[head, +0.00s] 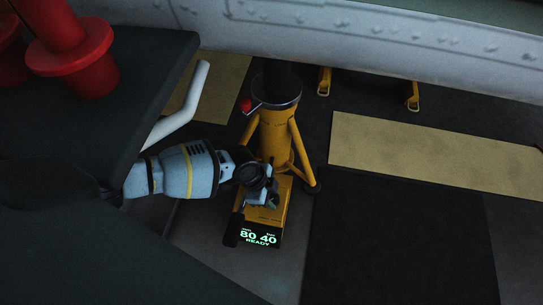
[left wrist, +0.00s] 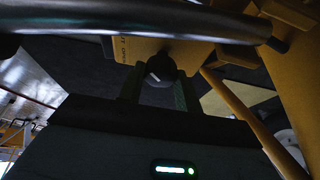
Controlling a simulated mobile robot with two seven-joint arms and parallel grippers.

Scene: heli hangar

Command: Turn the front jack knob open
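The yellow jack (head: 274,135) stands on the floor on splayed legs, with a yellow box at its foot. A lit display (head: 258,238) on the box reads "80 40 READY". My left gripper (head: 272,197) is over this box. In the left wrist view, a dark round knob (left wrist: 160,68) with a pale mark sits on the yellow body. It shows between the two spread fingers of my left gripper (left wrist: 158,92); I cannot tell whether they touch it. The knob is hidden behind the gripper in the head view. My right gripper is not in view.
A dark bar (left wrist: 150,18) crosses the top of the left wrist view, close to the gripper. A yellow leg (left wrist: 245,115) slants down at right. A small red ball (head: 245,105) sits near the jack's top. The dark mat (head: 400,240) to the right is clear.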

